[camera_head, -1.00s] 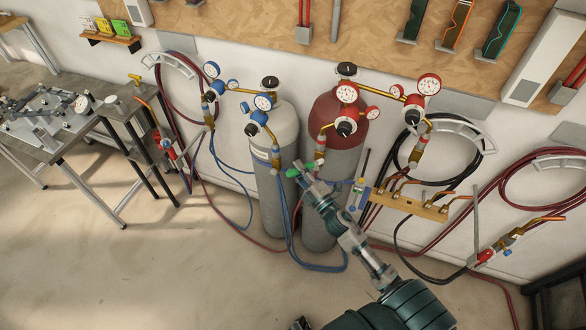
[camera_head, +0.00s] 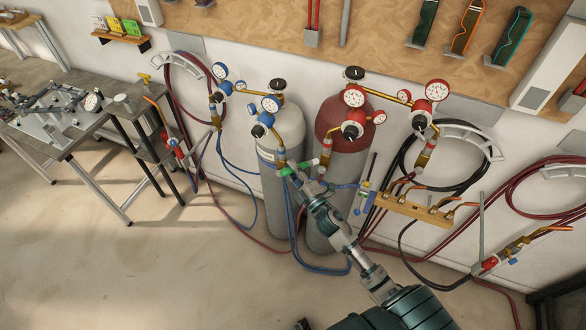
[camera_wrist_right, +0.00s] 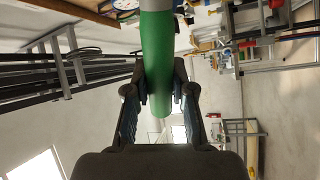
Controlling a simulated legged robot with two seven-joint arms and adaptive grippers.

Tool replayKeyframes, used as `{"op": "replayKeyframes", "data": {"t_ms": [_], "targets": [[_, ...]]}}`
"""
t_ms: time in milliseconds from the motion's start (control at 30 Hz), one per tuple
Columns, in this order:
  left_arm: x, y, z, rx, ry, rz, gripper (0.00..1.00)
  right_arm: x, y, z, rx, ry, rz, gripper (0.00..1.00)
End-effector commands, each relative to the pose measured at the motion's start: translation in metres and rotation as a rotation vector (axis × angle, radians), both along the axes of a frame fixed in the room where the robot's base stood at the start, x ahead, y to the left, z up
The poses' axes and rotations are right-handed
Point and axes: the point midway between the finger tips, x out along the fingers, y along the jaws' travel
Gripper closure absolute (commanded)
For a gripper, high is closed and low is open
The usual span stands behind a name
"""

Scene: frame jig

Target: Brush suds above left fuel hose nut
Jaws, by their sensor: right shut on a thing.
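My right gripper (camera_head: 298,174) is shut on a green brush handle (camera_wrist_right: 160,65), which stands between the fingers in the wrist view. In the head view the green handle (camera_head: 313,162) lies across the gripper, in front of the gap between the two cylinders. The left fuel hose nut (camera_head: 325,157) hangs below the left red-marked regulator (camera_head: 352,130) on the maroon-topped cylinder (camera_head: 330,120). The brush's right end appears close to this nut; I cannot tell if they touch. Bristles and suds cannot be made out. My left gripper is not in view.
A pale grey cylinder (camera_head: 285,125) with blue-marked gauges stands left of the maroon one. Blue hoses (camera_head: 300,265) hang low in front. A brass torch rack (camera_head: 415,210) is at the right. A metal work table (camera_head: 70,135) stands left. The floor in front is clear.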

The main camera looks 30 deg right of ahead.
Motion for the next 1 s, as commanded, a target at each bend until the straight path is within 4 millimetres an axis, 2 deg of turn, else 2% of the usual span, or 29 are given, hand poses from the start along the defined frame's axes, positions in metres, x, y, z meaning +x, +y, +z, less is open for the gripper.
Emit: {"op": "replayKeyframes", "data": {"t_ms": [433,1000], "targets": [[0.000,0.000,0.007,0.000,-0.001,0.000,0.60,-0.031,0.038,0.001,0.002,0.000,0.000,1.00],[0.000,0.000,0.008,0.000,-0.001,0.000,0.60,-0.040,0.047,0.000,0.002,0.000,0.000,1.00]]}}
